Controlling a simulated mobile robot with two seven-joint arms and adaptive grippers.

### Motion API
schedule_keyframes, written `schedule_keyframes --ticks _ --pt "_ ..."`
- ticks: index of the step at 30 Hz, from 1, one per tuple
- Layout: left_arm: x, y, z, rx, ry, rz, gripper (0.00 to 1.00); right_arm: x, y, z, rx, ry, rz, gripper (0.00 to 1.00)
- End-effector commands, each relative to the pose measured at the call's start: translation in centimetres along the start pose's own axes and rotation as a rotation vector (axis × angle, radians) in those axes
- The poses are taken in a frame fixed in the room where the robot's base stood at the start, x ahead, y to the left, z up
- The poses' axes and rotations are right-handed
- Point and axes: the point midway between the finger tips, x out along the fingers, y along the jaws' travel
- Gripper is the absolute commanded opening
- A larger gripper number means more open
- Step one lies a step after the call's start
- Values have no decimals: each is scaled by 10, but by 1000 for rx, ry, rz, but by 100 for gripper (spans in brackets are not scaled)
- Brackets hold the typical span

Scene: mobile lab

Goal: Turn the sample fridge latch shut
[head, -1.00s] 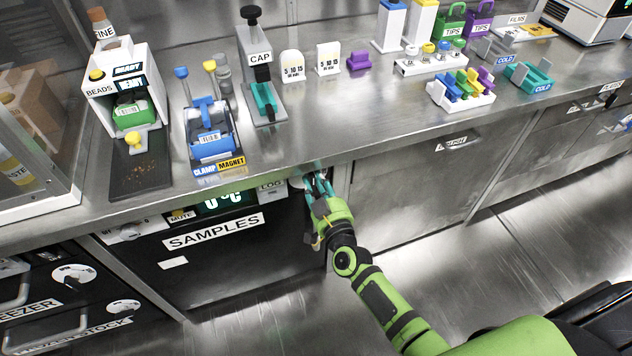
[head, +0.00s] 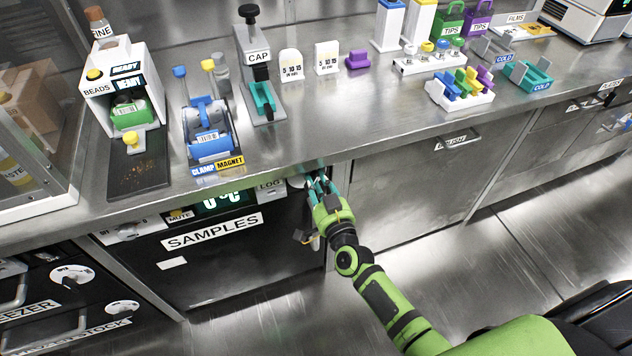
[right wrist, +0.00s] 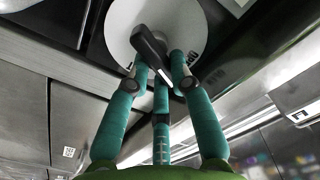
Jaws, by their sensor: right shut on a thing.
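The sample fridge (head: 210,262) is a dark-fronted unit under the bench, labelled SAMPLES, with its door flush in the frame. Its latch is a black lever (right wrist: 152,50) on a round white dial (right wrist: 172,22), seen in the right wrist view. My right gripper (head: 320,184) is at the fridge's upper right corner, and its teal fingers (right wrist: 160,85) are shut on the lever. The lever stands slanted across the dial. In the head view the gripper hides most of the latch. My left gripper is not in view.
The steel bench edge (head: 400,137) runs just above the gripper. On the bench are a blue clamp magnet (head: 210,145), a capper (head: 257,75) and several racks. A closed steel cabinet (head: 420,190) is right of the fridge. The floor in front is clear.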

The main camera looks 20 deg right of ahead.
Motion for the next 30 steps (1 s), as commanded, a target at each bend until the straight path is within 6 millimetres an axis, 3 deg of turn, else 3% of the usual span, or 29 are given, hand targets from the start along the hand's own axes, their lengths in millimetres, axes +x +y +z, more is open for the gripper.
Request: schedule_keyframes --ticks 11,30 --pt "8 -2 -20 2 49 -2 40 0 6 3 357 2 0 0" --pt "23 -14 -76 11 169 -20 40 0 11 10 934 3 -1 0"
